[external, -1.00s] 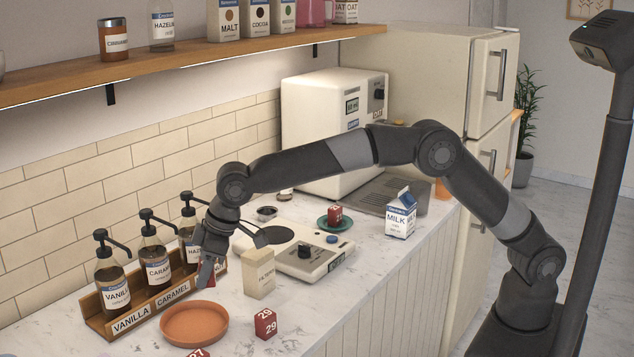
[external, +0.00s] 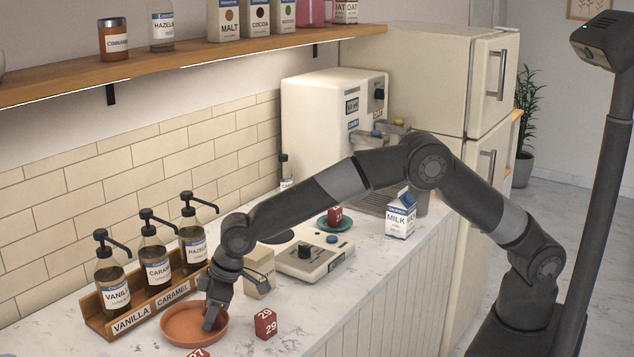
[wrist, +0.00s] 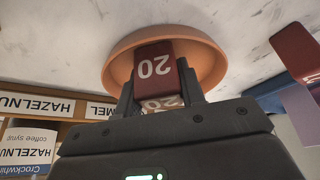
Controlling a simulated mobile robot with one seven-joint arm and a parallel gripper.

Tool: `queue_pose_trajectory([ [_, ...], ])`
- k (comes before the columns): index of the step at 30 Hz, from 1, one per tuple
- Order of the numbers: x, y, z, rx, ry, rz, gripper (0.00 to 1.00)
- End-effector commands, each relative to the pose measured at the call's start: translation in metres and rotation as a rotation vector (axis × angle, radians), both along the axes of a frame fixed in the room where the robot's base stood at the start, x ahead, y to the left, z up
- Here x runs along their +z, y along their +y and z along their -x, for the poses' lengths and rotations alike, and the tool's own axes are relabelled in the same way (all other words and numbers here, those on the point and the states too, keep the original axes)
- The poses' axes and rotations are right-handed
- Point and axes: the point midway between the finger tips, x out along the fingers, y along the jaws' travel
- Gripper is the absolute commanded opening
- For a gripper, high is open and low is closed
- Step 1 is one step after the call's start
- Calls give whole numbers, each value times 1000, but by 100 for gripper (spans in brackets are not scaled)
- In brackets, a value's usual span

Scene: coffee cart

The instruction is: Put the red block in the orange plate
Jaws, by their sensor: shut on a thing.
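The orange plate (external: 183,327) is on the counter in front of the syrup rack. My gripper (external: 212,322) points down over the right part of the plate. In the wrist view my gripper (wrist: 158,95) is shut on a red block (wrist: 155,62) marked 20. The block is over the plate (wrist: 205,60) in that view; I cannot tell if it touches the plate. In the external view the held block is mostly hidden by the fingers.
Another red block (external: 265,323) marked 29 stands right of the plate, and one marked 27 (external: 198,353) is at the bottom edge. The syrup rack (external: 150,312) is close on the left. A filter box (external: 259,285) stands behind. A third red block (external: 334,215) sits on a green plate.

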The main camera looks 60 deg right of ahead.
Motion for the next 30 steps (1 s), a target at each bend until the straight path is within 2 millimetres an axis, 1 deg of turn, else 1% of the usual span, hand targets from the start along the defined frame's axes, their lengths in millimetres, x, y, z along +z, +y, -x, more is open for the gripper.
queue_pose_trajectory([
  [5, -3, 0, 0, 0, 1, 1, 13],
  [6, -3, 0, 0, 0, 0, 0, 39],
  [13, -3, 0, 0, 0, 0, 0, 58],
  [20, -2, 0, 0, 0, 0, 0, 58],
  [23, 4, -1, 0, 0, -1, -1, 58],
  [26, 16, -4, 3, 0, -2, -2, 58],
  [30, 42, -12, 11, 0, -3, -3, 58],
])
